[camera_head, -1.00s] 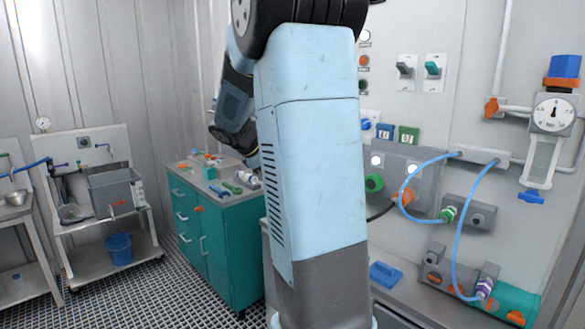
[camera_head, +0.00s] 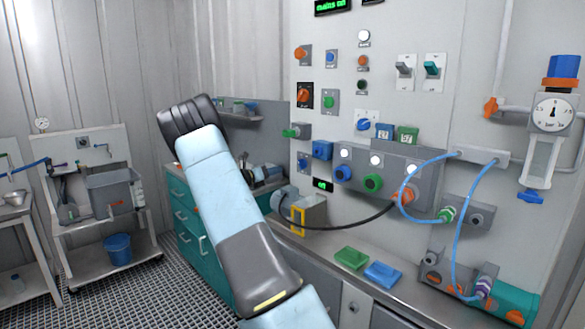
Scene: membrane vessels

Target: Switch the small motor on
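Which control belongs to the small motor is not readable here. Two toggle switches sit on white plates on the grey wall panel, one with a dark grey lever (camera_head: 404,69) and one with a teal lever (camera_head: 432,69). Two orange rotary switches, an upper one (camera_head: 301,53) and a lower one (camera_head: 303,95), sit to their left. Beside them are a small blue button (camera_head: 330,57) and a green button (camera_head: 328,102). A grey cylindrical body (camera_head: 285,199), possibly a motor, sits on the bench behind my arm. My gripper is out of view; only my arm's links show.
A green display reads "mains on" (camera_head: 331,5); a small one reads "on" (camera_head: 323,185). A black cable (camera_head: 345,225) and blue tubes (camera_head: 455,235) hang before the panel. Green (camera_head: 352,257) and blue (camera_head: 383,274) trays lie on the bench. A teal cabinet (camera_head: 190,215) stands left.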

